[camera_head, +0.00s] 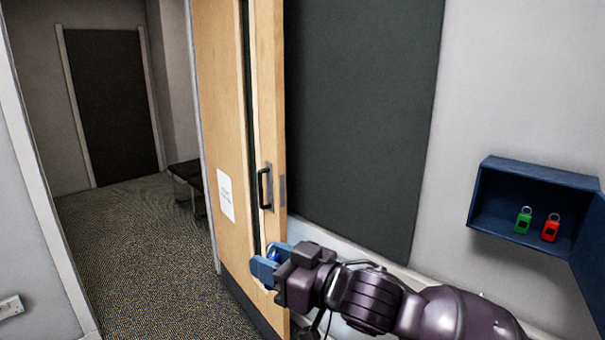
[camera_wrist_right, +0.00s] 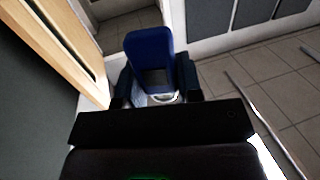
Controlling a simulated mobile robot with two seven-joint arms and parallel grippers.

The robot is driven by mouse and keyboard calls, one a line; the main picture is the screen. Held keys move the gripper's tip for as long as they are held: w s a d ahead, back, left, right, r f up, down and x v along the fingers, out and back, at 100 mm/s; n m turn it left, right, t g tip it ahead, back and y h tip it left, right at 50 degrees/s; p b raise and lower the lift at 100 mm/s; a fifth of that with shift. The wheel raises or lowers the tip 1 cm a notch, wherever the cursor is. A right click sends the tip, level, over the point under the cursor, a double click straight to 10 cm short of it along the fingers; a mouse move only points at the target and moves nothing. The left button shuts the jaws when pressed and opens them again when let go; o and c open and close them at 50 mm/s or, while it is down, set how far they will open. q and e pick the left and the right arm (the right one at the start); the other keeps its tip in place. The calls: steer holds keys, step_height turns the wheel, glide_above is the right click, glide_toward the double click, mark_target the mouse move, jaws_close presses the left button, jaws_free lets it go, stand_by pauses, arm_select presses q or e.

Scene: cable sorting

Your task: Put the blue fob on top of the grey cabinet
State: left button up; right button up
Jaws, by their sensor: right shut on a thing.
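My right gripper (camera_head: 272,262) is shut on the blue fob and holds it in the air in front of the wooden door's edge. In the right wrist view, the blue fob (camera_wrist_right: 148,48) stands out between the two dark fingers of the right gripper (camera_wrist_right: 155,80), with a pale metal ring at its near end. No grey cabinet can be made out in either view. My left gripper is not in view.
The wooden door (camera_head: 225,110) with a black handle stands open beside my right gripper. A carpeted corridor (camera_head: 150,260) lies clear to the left, with a dark bench (camera_head: 186,172). A blue wall box (camera_head: 530,172) at right holds a green fob (camera_head: 523,222) and a red fob (camera_head: 550,230).

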steer(key=w+d+f+m+t+h, duration=0.2)
steer(key=d+m+t+h, duration=0.25)
steer(key=d, duration=0.35)
steer(key=w+d+f+m+t+h, duration=0.1)
steer(key=d+f+m+t+h, duration=0.1)
steer(key=d+m+t+h, duration=0.35)
steer(key=s+d+f+m+g+h, duration=0.1)
steer(key=s+d+f+h, duration=0.4)
steer(key=d+f, duration=0.7)
steer(key=shift+s+d+f+m, duration=0.15)
steer(key=shift+s+f+m, duration=0.2)
steer(key=shift+m, duration=0.05)
steer(key=shift+d, duration=0.1)
